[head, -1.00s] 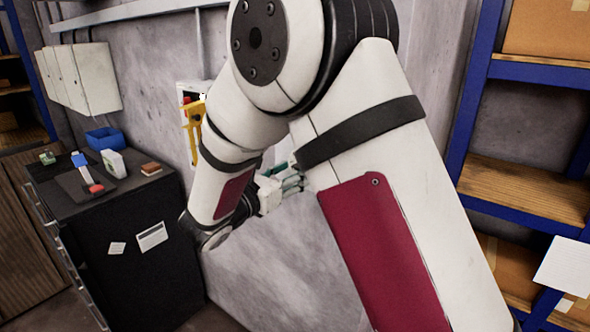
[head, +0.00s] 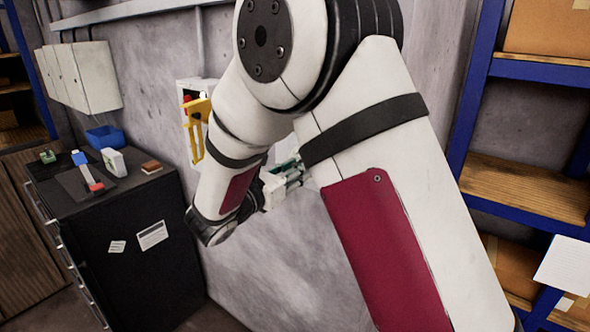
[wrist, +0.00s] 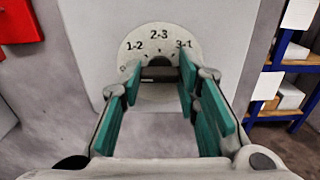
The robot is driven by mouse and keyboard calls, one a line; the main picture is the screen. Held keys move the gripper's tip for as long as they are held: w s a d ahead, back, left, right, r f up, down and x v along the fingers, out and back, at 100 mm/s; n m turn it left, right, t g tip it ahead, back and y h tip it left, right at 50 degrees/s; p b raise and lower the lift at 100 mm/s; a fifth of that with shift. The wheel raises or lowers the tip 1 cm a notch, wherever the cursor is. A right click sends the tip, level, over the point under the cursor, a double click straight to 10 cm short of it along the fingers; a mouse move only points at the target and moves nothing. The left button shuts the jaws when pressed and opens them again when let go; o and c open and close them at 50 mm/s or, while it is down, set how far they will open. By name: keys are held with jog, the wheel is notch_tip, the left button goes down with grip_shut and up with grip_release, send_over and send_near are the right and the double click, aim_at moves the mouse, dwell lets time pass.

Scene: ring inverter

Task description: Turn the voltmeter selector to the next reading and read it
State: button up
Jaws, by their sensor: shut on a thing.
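In the wrist view, a pale round selector plate (wrist: 133,53) on a light grey panel (wrist: 90,45) is marked 1-2, 2-3 and 3-1, left to right. The dark selector knob (wrist: 160,74) sits at its middle, below the 2-3 mark. My gripper (wrist: 161,82), with teal finger pads, is shut on the knob, one finger on each side. The fingers hide part of the knob, and I cannot tell which mark it points to. In the head view my gripper (head: 284,183) is partly hidden behind my arm. No voltmeter face is visible.
A black cabinet (head: 150,275) with small items and a blue bin (head: 105,138) on top stands left. An open wall box (head: 197,88) with a yellow part (head: 196,128) is close behind my forearm. Blue-framed shelves (head: 520,190) stand right.

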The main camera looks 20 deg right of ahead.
jog(key=shift+f+m+b, duration=0.1)
jog(key=shift+m+b, duration=3.2)
jog(key=shift+m, duration=0.9)
jog(key=o, duration=1.2)
jog(key=shift+c, duration=0.2)
jog(key=v, duration=1.2)
